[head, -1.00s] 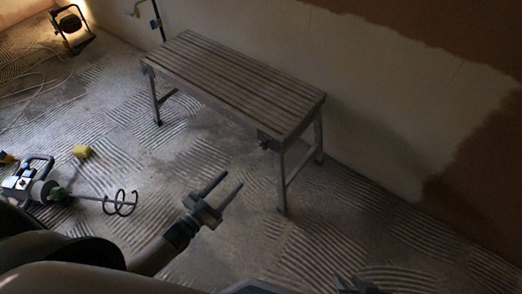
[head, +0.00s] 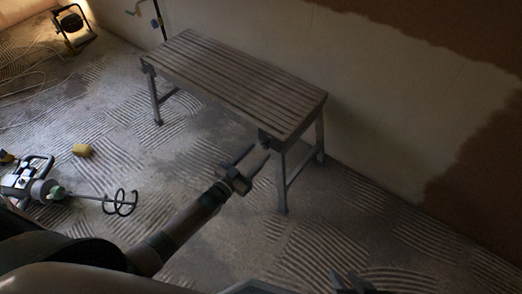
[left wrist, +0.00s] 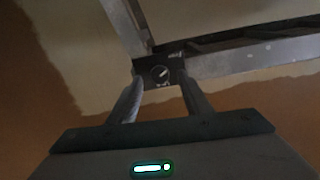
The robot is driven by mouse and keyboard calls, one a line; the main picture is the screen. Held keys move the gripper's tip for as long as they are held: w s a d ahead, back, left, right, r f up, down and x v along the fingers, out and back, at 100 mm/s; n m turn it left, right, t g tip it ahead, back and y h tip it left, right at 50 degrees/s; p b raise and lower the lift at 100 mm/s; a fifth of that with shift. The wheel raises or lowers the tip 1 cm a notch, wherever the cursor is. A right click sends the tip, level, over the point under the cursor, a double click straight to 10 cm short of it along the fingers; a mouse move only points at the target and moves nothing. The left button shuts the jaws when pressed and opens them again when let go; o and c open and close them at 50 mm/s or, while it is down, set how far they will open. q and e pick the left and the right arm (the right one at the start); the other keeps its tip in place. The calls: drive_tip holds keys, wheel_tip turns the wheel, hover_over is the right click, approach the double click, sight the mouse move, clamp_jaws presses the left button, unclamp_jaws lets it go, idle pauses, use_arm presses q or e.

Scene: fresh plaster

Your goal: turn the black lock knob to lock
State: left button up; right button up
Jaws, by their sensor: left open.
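The black lock knob (left wrist: 160,74) is round with a pale mark and sits on a dark block under the platform's corner. In the head view, the dark block (head: 265,138) is at the near end of the slatted platform (head: 236,85). My left gripper (head: 259,152) is open just in front of it. In the left wrist view, its two fingers (left wrist: 160,85) stand either side of the knob, pointing at it; I cannot tell whether they touch it. My right gripper (head: 353,282) shows only in part at the bottom edge, its jaws unclear.
The platform's metal legs (head: 283,180) stand close to my left gripper. A mixing machine with a whisk (head: 122,202) and a yellow sponge (head: 83,151) lie on the floor at left. A work lamp (head: 72,28) stands far left. The ridged floor at front right is clear.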

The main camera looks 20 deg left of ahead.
sight(264, 147)
use_arm(q)
drive_tip(key=shift+x, duration=1.1)
drive_tip(key=shift+w+d, duration=0.15)
drive_tip(key=shift+w, duration=0.25)
drive_tip(key=shift+c, duration=0.7)
drive_tip(key=c, duration=0.9)
